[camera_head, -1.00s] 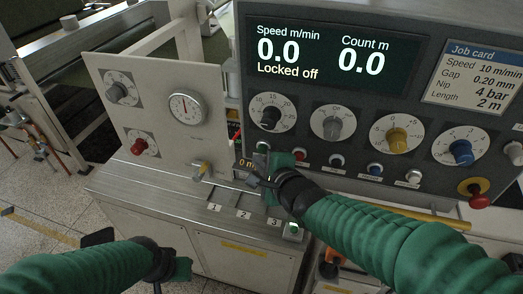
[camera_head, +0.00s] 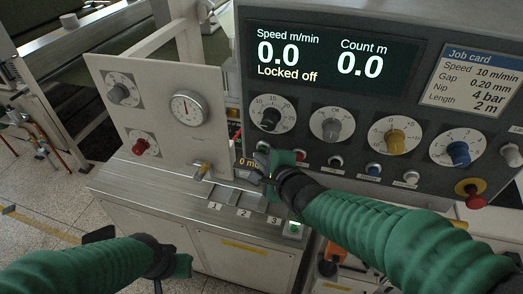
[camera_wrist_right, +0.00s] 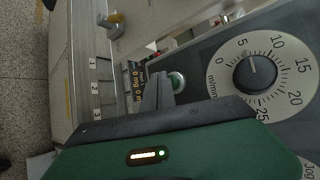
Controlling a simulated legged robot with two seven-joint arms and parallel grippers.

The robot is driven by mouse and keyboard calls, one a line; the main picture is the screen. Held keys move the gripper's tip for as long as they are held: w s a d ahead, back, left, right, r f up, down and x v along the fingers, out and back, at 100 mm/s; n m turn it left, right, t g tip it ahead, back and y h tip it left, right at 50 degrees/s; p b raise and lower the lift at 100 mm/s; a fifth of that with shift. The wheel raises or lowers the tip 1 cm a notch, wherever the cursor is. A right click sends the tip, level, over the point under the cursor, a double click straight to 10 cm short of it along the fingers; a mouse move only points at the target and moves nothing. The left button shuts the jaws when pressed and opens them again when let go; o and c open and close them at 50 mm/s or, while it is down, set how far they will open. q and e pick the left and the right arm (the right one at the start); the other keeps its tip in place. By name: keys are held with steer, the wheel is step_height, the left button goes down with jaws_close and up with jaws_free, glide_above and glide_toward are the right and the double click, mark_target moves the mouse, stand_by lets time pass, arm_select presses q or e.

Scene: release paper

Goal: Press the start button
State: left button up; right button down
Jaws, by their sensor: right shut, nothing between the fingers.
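The dark control panel (camera_head: 345,100) shows "Speed 0.0", "Count 0.0" and "Locked off" on its screen. A green button with a pale ring (camera_wrist_right: 177,81) shows in the right wrist view, at the panel's edge by the speed dial. Its label cannot be read. My right gripper (camera_head: 263,158) is shut and empty, its tips in front of the panel's lower left corner. In the wrist view its fingers (camera_wrist_right: 160,90) lie right beside the green button; contact cannot be told.
A row of small buttons, with a red one (camera_head: 299,155) and a blue one (camera_head: 373,169), runs right of my right gripper. A red mushroom knob (camera_head: 475,201) sits further right. A metal ledge (camera_head: 150,181) with numbered slots lies below. A gauge plate (camera_head: 165,110) stands left.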

steer(key=shift+w+d+p, duration=0.15)
steer(key=shift+w+p, duration=0.15)
steer(key=shift+w, duration=0.05)
stand_by(0.3)
steer(key=shift+s, duration=0.1)
steer(key=shift+s+a+b, duration=0.25)
steer(key=shift+s+b, duration=0.2)
steer(key=shift+s, duration=0.3)
